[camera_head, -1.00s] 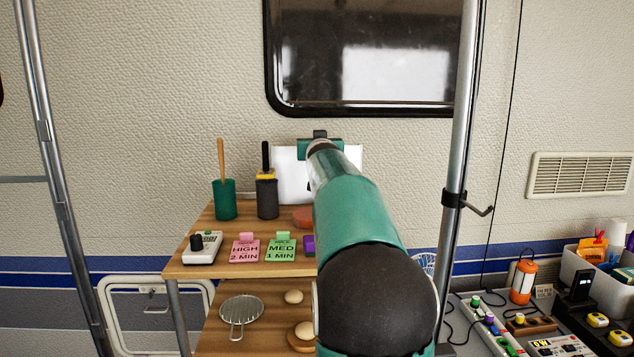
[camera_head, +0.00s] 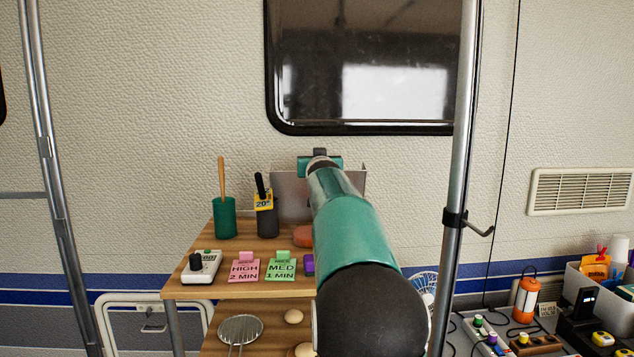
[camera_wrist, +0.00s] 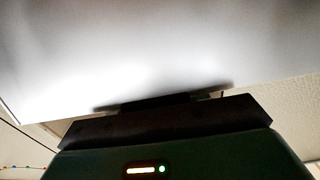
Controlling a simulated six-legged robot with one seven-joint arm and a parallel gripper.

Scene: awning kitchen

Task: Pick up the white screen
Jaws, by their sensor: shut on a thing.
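The white screen (camera_head: 290,195) is an upright panel at the back of the wooden shelf's top, in front of the wall. In the head view it looks greyish, and my arm hides its middle and right part. My gripper (camera_head: 320,164) is at the screen's top edge and shut on it. In the wrist view the screen (camera_wrist: 130,50) fills the upper part as a pale sheet, running right up to my gripper (camera_wrist: 165,102). The head view does not show clearly whether the screen's lower edge touches the shelf.
The wooden shelf top (camera_head: 205,285) bears a green cup with a stick (camera_head: 224,217), a dark holder (camera_head: 266,215), a white device (camera_head: 201,267) and pink and green cards (camera_head: 245,270). A metal pole (camera_head: 455,180) stands right of my arm. A cluttered counter is at lower right.

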